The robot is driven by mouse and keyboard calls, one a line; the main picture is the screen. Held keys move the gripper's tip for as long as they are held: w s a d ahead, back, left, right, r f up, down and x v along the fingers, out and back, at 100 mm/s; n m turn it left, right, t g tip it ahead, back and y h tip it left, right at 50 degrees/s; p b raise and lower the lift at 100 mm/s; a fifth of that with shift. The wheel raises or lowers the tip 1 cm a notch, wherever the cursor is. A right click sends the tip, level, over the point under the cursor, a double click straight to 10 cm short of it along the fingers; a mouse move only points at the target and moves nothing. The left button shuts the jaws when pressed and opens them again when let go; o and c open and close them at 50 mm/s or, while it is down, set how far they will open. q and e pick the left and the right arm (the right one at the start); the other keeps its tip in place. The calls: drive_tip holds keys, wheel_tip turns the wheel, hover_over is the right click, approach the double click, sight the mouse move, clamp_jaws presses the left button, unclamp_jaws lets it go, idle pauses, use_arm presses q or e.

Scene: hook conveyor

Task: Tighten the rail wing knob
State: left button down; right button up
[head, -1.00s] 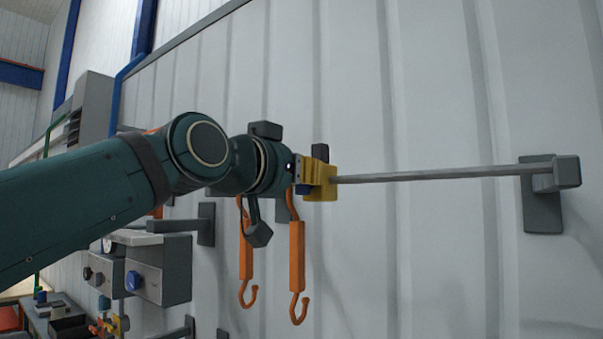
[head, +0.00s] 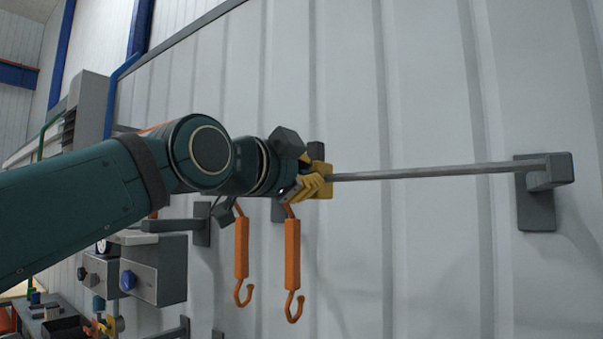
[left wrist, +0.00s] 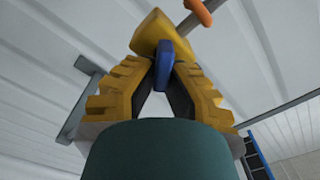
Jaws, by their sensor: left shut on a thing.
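The rail (head: 430,172) is a grey rod along the wall, passing through a yellow block (head: 322,168). In the left wrist view, the blue wing knob (left wrist: 162,66) sticks out from the yellow block (left wrist: 158,34) between my fingertips. My left gripper (head: 312,187) is at the block's near side, its yellow fingers shut on the knob. It also fills the left wrist view (left wrist: 165,80). In the head view the fingers hide the knob. My right gripper is not in view.
Two orange hooks (head: 241,250) (head: 292,256) hang below my left wrist. A dark bracket (head: 536,205) holds the rail's right end. Grey boxes (head: 158,272) with knobs stand at lower left. The wall right of the hooks and below the rail is clear.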

use_arm(q)
drive_tip(key=m, duration=0.5)
drive_tip(key=shift+s+f+m, duration=0.1)
drive_tip(key=shift+f+m, duration=0.2)
drive_tip(key=m, duration=0.4)
drive_tip(key=m+b, duration=0.1)
drive_tip(key=m, duration=0.1)
drive_tip(key=shift+f, duration=0.4)
drive_tip(key=shift+m, duration=0.3)
drive_tip(key=c, duration=1)
unclamp_jaws()
drive_tip(key=shift+d, duration=0.1)
drive_tip(key=v, duration=1.2)
